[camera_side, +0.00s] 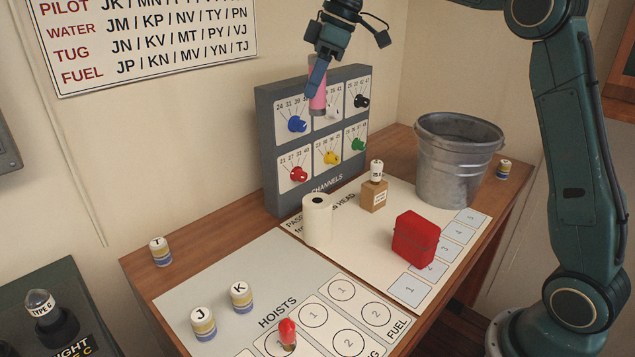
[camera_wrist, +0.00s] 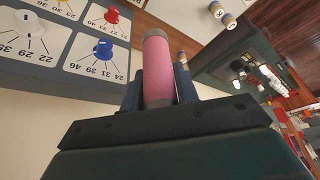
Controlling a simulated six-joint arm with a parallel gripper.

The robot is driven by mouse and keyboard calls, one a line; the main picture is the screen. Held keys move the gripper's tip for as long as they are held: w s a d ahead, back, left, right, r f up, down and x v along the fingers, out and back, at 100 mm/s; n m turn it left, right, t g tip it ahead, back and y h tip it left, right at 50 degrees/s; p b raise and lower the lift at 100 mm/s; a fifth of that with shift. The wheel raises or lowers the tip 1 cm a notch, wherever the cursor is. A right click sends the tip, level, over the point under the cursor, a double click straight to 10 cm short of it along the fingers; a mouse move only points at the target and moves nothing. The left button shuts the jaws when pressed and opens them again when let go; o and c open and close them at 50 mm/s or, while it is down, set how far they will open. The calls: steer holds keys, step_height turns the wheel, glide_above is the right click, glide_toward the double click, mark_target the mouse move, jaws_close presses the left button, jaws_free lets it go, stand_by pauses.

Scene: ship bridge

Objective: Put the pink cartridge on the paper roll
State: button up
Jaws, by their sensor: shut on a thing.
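The pink cartridge (camera_side: 318,98) is a pink cylinder with grey ends, held upright or nearly so in my gripper (camera_side: 317,80), high in front of the channels panel. In the wrist view the pink cartridge (camera_wrist: 158,70) sits between the two fingers of my gripper (camera_wrist: 160,88), which is shut on it. The paper roll (camera_side: 317,220) is a white upright cylinder with a dark core hole in its top. It stands on the table well below the cartridge, with clear air between them. The roll cannot be made out in the wrist view.
The grey channels panel (camera_side: 268,150) with coloured knobs stands behind the roll. A small wooden block (camera_side: 374,196) with a white-topped piece, a red case (camera_side: 415,239) and a metal bucket (camera_side: 455,165) are to the right. Labelled canisters (camera_side: 203,324) and a red bulb (camera_side: 287,332) are in front.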

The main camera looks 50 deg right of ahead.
steer(key=shift+f, duration=0.1)
step_height(320, 180, down, 16)
steer(key=shift+r, duration=0.25)
stand_by(0.5)
steer(key=shift+f, duration=2.1)
steer(key=shift+f, duration=0.2)
steer(key=o, duration=1)
steer(key=shift+r, duration=0.15)
